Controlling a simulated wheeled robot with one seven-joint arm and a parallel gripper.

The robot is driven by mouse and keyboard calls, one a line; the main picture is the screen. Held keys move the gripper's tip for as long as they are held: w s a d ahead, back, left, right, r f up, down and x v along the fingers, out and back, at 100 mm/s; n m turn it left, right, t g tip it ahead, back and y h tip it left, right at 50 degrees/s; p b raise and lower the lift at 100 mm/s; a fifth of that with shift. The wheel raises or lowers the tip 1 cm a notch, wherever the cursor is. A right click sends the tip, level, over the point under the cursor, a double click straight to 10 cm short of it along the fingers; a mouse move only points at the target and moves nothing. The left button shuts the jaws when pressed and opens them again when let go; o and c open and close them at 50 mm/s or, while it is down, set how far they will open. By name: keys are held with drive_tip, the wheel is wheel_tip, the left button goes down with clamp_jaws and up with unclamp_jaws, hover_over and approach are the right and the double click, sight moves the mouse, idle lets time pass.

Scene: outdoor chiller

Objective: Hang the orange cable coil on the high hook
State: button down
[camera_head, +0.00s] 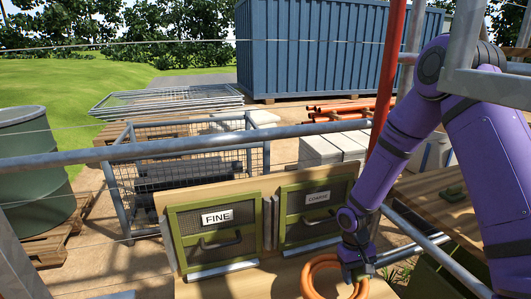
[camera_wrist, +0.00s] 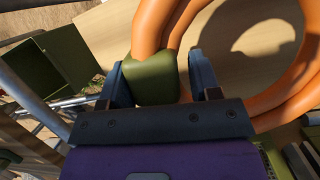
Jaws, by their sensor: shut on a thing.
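The orange cable coil (camera_head: 309,275) is at the bottom of the head view, over the wooden board, beside my gripper (camera_head: 358,277). In the wrist view the coil (camera_wrist: 270,107) loops up and to the right, with an olive-green block (camera_wrist: 151,79) around its strands. My gripper (camera_wrist: 163,82) is shut on this green block, one dark finger on each side. I cannot tell whether the coil touches the board below. I cannot make out the high hook in either view.
Two green-framed panels marked FINE (camera_head: 216,217) and COARSE (camera_head: 317,197) stand behind the wooden board (camera_head: 245,283). A grey rail (camera_head: 230,142) crosses in front of me. A red upright pole (camera_head: 388,85) and metal frame stand near my arm at right.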

drive_tip(key=w+d+r+m+y, duration=0.1)
drive_tip(key=w+d, duration=0.3)
drive_tip(key=w, duration=0.5)
drive_tip(key=shift+w+d+r+m, duration=0.15)
drive_tip(key=shift+w+r+m, duration=0.05)
drive_tip(key=shift+r+m, duration=0.25)
